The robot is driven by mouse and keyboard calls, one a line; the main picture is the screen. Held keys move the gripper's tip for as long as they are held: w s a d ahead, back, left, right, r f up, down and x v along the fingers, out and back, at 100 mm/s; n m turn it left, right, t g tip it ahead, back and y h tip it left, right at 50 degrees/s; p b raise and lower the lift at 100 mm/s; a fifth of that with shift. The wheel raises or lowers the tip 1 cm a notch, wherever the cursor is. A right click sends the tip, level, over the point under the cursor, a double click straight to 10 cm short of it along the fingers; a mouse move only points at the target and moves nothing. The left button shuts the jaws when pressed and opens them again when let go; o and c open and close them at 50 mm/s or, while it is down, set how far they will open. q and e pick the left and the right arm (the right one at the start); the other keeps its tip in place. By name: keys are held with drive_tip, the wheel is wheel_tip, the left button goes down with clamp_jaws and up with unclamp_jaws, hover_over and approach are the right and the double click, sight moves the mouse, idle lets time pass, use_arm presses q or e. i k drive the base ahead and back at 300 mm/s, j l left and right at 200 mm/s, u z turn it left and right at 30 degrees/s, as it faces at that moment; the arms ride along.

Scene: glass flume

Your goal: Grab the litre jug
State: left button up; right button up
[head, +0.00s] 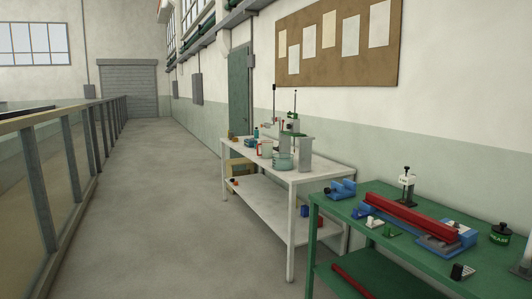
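Several vessels stand close together on a white table (325,171) in the middle of the head view. One is a tall grey, square-looking container (306,154) near the table's front right. Left of it is a wide, pale teal, see-through vessel (283,161). Further left is a small white-and-red container (266,150). They are too small for me to tell which is the litre jug; no markings or handle can be read. Neither of my grippers shows in this view.
A green bench (405,247) at the right holds a long red bar (410,215), blue vices and small tools. A lower shelf (265,200) is under the white table. A railing (70,165) runs along the left. The grey floor (165,200) between is clear.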

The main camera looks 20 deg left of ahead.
sight(267, 145)
drive_tip(key=i+j+u, duration=0.25)
drive_tip(key=i, duration=0.2)
drive_tip(key=i+u, duration=0.25)
drive_tip(key=i, duration=0.15)
drive_tip(key=i+u, duration=0.15)
drive_tip(key=i, duration=2.15)
